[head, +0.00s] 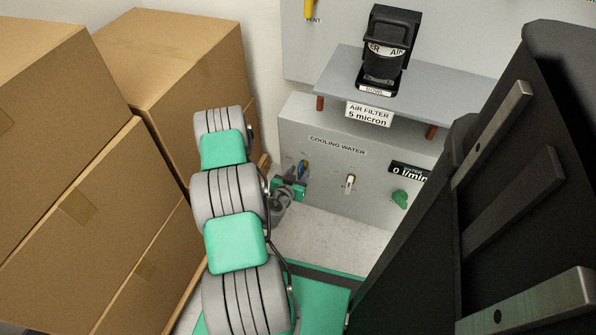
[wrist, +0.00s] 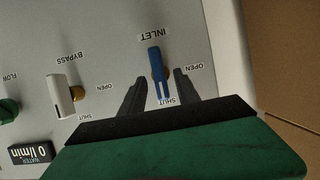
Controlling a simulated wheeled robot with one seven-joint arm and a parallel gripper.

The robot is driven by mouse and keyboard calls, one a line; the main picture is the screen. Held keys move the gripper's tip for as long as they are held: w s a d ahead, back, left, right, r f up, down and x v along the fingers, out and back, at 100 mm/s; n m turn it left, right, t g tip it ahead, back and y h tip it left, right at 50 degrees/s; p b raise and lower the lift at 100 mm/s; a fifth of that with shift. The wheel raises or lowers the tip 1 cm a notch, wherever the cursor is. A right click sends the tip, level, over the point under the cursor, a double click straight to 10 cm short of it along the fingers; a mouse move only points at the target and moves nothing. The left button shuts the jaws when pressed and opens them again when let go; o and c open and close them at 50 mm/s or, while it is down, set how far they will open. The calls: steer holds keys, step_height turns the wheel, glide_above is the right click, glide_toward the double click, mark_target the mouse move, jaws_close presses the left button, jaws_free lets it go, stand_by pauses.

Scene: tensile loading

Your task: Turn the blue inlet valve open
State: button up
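The blue inlet valve handle (wrist: 158,68) is on the grey panel below the INLET label in the wrist view, with its long end toward the SHUT label. An OPEN label is to its right. The handle also shows in part in the head view (head: 303,166), behind my gripper. My gripper (wrist: 160,78) is open, with one dark finger on each side of the blue handle. Gaps show on both sides, so no grip is seen. How deep the fingertips reach along the handle is hard to tell.
A white bypass handle (wrist: 61,95) and a green flow knob (head: 400,199) sit beside the inlet. The water display (head: 410,171) reads 0 l/min. Cardboard boxes (head: 170,80) stand close left of my arm. The air filter shelf (head: 335,80) juts out above.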

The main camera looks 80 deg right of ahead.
steer(key=x, duration=0.2)
steer(key=shift+d+f, duration=0.15)
steer(key=shift+d, duration=0.1)
jaws_close()
stand_by(0.4)
